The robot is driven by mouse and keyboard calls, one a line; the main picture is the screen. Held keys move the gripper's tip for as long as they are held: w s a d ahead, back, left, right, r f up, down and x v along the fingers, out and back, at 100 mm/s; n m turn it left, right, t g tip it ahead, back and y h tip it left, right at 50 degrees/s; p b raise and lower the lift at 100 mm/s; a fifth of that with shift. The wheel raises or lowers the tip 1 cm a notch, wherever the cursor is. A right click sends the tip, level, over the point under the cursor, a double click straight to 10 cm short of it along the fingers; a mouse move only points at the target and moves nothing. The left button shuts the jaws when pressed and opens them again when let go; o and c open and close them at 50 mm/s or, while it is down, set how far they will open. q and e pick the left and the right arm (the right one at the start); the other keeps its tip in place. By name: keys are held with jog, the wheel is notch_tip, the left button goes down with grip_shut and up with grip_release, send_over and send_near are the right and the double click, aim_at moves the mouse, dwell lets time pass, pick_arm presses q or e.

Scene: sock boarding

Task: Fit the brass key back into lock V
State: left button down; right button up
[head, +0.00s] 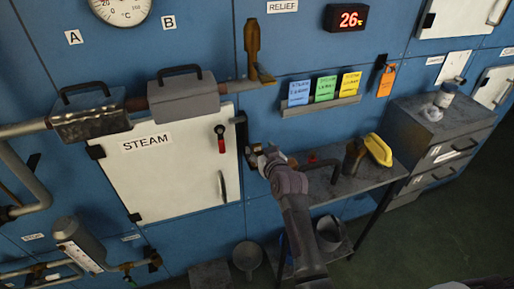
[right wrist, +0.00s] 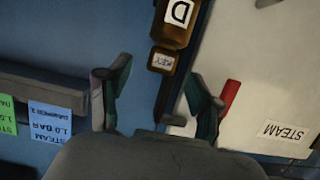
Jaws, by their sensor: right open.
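My right gripper (head: 262,158) is in front of the blue wall, just right of the white STEAM door (head: 165,175). It is open. In the right wrist view its two fingers (right wrist: 157,95) stand wide apart with nothing held between them. The gripper hides this spot in the head view. I cannot make out a lock marked V. My left gripper is not in view.
A red-tipped dark handle (head: 220,138) is on the STEAM door. A rack (head: 320,107) of coloured cards hangs to the right. A drawer cabinet (head: 440,135) stands farther right.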

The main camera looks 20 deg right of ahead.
aim_at(258, 147)
jog(key=shift+p+x, duration=0.3)
jog(key=shift+x, duration=1.55)
grip_shut()
